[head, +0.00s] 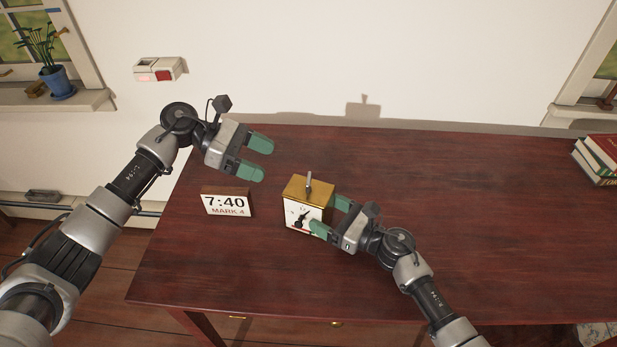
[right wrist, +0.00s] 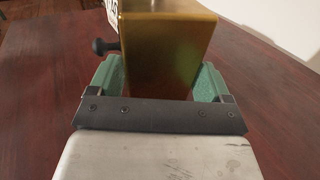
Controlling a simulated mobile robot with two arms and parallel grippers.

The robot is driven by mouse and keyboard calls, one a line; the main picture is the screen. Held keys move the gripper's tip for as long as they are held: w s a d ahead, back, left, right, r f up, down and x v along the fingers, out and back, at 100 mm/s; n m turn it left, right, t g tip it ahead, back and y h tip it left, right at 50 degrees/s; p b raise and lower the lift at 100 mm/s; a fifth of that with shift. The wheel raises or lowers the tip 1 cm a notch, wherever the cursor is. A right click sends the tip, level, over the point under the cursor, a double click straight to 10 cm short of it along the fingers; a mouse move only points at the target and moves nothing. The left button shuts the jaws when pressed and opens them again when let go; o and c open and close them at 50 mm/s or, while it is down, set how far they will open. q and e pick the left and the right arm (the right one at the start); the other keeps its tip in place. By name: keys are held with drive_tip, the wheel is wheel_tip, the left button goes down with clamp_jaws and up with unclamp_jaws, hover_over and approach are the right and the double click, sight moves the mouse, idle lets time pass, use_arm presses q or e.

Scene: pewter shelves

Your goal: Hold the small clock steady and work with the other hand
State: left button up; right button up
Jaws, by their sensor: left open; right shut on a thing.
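The small clock (head: 304,205) is a box with a gold top, a white face with dark hands, and a pin standing on top. It stands upright on the table. My right gripper (head: 331,217) is shut on it from the right side. In the right wrist view the clock's gold side (right wrist: 168,50) sits between the green fingers (right wrist: 162,82), and a dark knob sticks out at its left. My left gripper (head: 258,157) is open and empty, behind and left of the clock, above the table. A sign (head: 227,203) reading "7:40 MARK 4" stands left of the clock.
The dark red wooden table (head: 470,210) is clear to the right. Stacked books (head: 598,158) lie at its far right. A wall box with a red part (head: 160,70) hangs at upper left. A potted plant (head: 57,80) stands on the windowsill.

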sight(308, 178)
use_arm(q)
drive_tip(key=x, duration=1.1)
drive_tip(key=shift+w+f, duration=0.2)
drive_tip(key=shift+f, duration=0.05)
drive_tip(key=shift+c, duration=0.4)
drive_tip(key=c, duration=0.8)
drive_tip(key=shift+m+g, duration=0.9)
drive_tip(key=shift+c, duration=0.2)
